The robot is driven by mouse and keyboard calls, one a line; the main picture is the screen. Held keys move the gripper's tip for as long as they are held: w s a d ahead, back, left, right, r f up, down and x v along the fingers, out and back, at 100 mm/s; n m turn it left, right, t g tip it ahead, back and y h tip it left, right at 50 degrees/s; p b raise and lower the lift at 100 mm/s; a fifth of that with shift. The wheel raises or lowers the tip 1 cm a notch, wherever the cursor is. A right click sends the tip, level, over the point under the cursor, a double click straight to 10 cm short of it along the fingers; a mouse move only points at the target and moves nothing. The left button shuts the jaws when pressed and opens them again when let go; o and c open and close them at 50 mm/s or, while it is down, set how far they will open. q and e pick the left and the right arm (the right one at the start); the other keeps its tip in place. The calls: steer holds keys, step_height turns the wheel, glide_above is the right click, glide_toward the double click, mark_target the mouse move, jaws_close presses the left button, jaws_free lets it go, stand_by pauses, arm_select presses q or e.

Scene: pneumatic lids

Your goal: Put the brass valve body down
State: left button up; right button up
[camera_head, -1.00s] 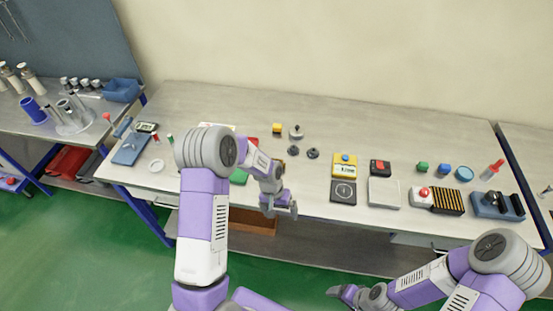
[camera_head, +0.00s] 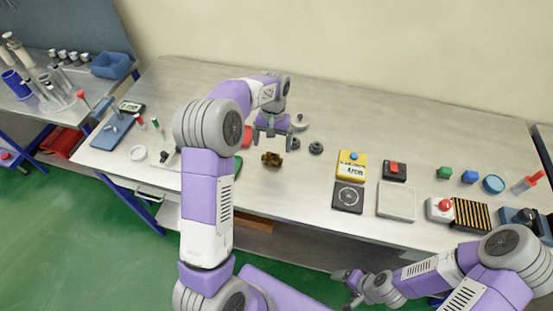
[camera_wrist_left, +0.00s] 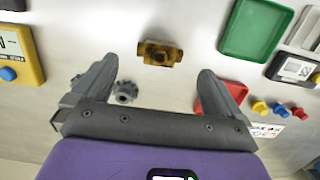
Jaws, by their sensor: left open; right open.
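The brass valve body (camera_head: 272,159) lies on the bare grey tabletop, left of the table's middle. It also shows in the left wrist view (camera_wrist_left: 160,53), beyond the fingertips and between their lines, touching neither. My left gripper (camera_head: 272,138) is open and empty, just behind the valve body in the head view. Its two fingers stand wide apart in the wrist view (camera_wrist_left: 156,78). My right gripper (camera_head: 347,288) is open, low in front of the table's edge, away from the valve body.
A yellow gauge box (camera_head: 352,165) and a black square pad (camera_head: 348,197) lie further right. The rear tabletop is clear.

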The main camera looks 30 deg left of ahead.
mark_target(272, 154)
arm_select(q)
steer(key=shift+w+f, duration=0.4)
steer(key=shift+f, duration=0.25)
steer(key=shift+w+f, duration=0.1)
steer(key=shift+f, duration=0.2)
steer(key=f, duration=0.4)
steer(key=s+f+b, duration=0.1)
steer(key=f, duration=0.1)
steer(key=shift+s+f, duration=0.1)
steer(key=shift+f, duration=0.15)
steer(key=shift+c, duration=0.5)
steer(key=c, duration=1.2)
steer(key=shift+a, duration=0.1)
steer(key=shift+r, duration=0.1)
